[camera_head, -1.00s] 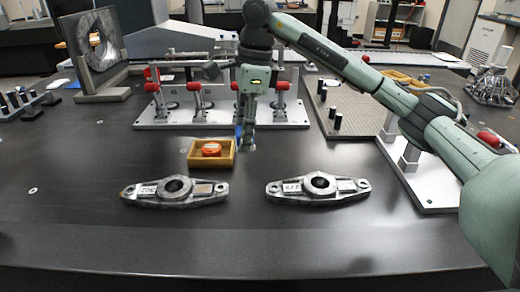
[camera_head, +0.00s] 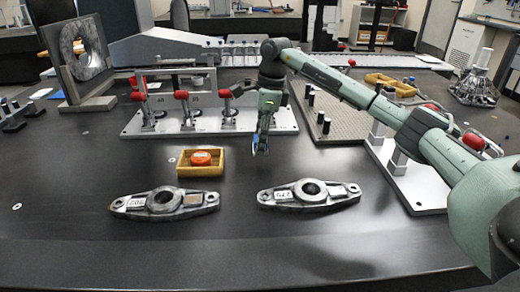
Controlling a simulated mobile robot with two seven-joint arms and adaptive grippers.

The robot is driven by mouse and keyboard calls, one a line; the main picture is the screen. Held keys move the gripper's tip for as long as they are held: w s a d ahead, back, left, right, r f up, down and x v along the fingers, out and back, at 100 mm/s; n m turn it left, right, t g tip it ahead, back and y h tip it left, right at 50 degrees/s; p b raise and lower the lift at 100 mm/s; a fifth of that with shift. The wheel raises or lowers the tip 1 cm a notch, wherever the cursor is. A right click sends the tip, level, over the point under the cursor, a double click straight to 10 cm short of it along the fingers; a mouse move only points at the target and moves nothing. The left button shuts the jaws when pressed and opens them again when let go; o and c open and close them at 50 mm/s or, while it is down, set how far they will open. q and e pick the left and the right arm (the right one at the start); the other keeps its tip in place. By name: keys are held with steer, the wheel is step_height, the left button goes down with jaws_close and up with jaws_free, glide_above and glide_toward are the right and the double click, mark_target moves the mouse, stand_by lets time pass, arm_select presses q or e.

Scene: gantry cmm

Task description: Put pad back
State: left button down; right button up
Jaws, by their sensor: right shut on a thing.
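My right gripper (camera_head: 262,148) points down above the dark table, to the right of a small yellow tray and behind the right-hand casting. It is shut on a small blue thing (camera_head: 254,143), which looks like the pad; the fingers hide most of it. The yellow tray (camera_head: 181,169) holds a round orange-red item (camera_head: 201,158). Two grey metal castings with a centre hole and white labels lie in front, one at left (camera_head: 164,203) and one at right (camera_head: 309,195). My left gripper is not in view.
A fixture plate (camera_head: 150,129) with several red-knobbed clamps stands behind the tray. A perforated plate (camera_head: 335,130) with black pins and a white plate (camera_head: 430,201) are at right. An upright framed ring (camera_head: 88,50) stands back left. The table front is clear.

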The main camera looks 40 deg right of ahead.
steer(key=shift+f, duration=1.6)
steer(key=shift+f, duration=0.2)
steer(key=o, duration=1)
steer(key=shift+r, duration=0.1)
steer(key=r, duration=0.4)
steer(key=d+r, duration=0.1)
steer(key=r, duration=0.3)
steer(key=s+r, duration=0.1)
steer(key=r, duration=0.3)
steer(key=shift+d+r, duration=0.1)
steer(key=shift+d, duration=0.15)
